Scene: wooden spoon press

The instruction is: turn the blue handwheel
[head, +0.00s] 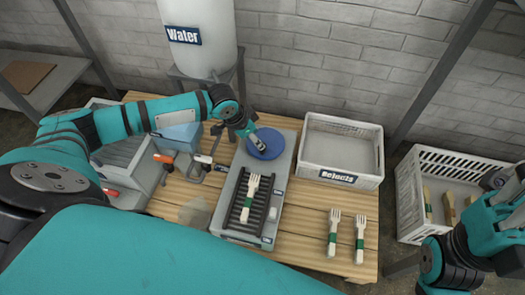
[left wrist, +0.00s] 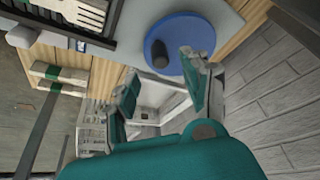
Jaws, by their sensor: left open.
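The blue handwheel (head: 272,152) lies flat on the far end of a grey press (head: 230,222) on the wooden table. My left gripper (head: 255,138) reaches over its upper left side in the head view and covers part of it. In the left wrist view the blue disc (left wrist: 195,38) carries a dark upright knob (left wrist: 156,53). The left gripper's open fingers (left wrist: 162,88) are spread below the knob in that view, with nothing between them. I cannot tell whether a finger touches the wheel. My right gripper (head: 447,268) is at the lower right, away from the press; its jaws are unclear.
Wooden forks lie on the press's black rack (head: 266,205) and on the bare table (head: 300,250). A white "Rejects" tray (head: 368,160) stands right of the wheel. A white crate (head: 408,200) holds wooden pieces farther right. A water tank (head: 205,55) stands behind; clamps (head: 196,172) lie left.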

